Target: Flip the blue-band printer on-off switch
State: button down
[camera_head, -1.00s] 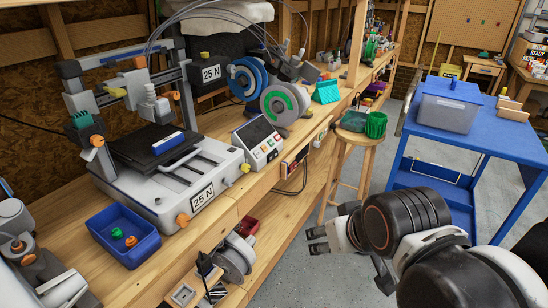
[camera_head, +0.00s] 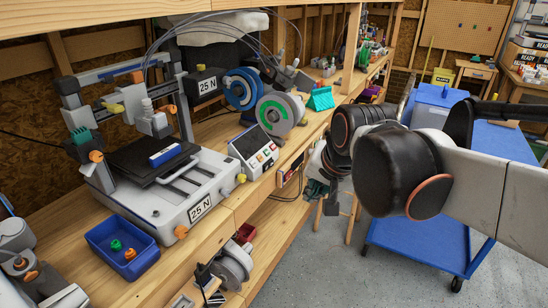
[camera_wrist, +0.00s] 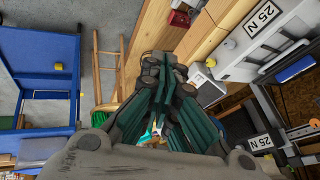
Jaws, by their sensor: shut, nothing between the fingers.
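A grey-white printer (camera_head: 174,213) with a "25 N" label stands on the wooden bench. A blue block with a pale stripe (camera_head: 166,155) rests on its dark bed. The printer also shows at upper right in the wrist view (camera_wrist: 240,66). A control box (camera_head: 255,145) with a dark screen and coloured buttons stands right of it. I cannot make out which small part is the on-off switch. My gripper (camera_head: 326,200) is shut and empty, by the bench's front edge, right of the control box. In the wrist view, my gripper's dark-green fingers (camera_wrist: 165,68) lie together.
A blue bin (camera_head: 122,247) with small parts sits at the bench's front left. Spools (camera_head: 280,115) stand behind the control box. A stool (camera_head: 352,215) is partly hidden behind my arm. A blue cart (camera_head: 420,240) stands at right. Grey floor lies between bench and cart.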

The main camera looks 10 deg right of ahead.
jog(key=w+d+m+g+p, duration=0.1)
jog(key=w+m+p, duration=0.1)
jog(key=w+m, duration=0.6)
jog(key=w+d+m+p, duration=0.2)
jog(key=w+m+p, duration=0.1)
jog(key=w, duration=0.9)
jog(key=w+d+f+m+y+p, duration=0.1)
jog(key=w+d+f+m+p, duration=0.1)
jog(key=w+f+m, duration=0.3)
jog(key=w+d+f+m+g+y+p, duration=0.1)
jog(key=w+d+f+m+p, duration=0.1)
jog(key=w+f+m, duration=0.4)
jog(key=w+f, duration=0.1)
jog(key=w, duration=0.3)
jog(key=shift+w+f+g, duration=0.15)
jog(key=shift+w+g, duration=0.1)
jog(key=shift+g, duration=0.05)
jog(key=shift+f, duration=0.15)
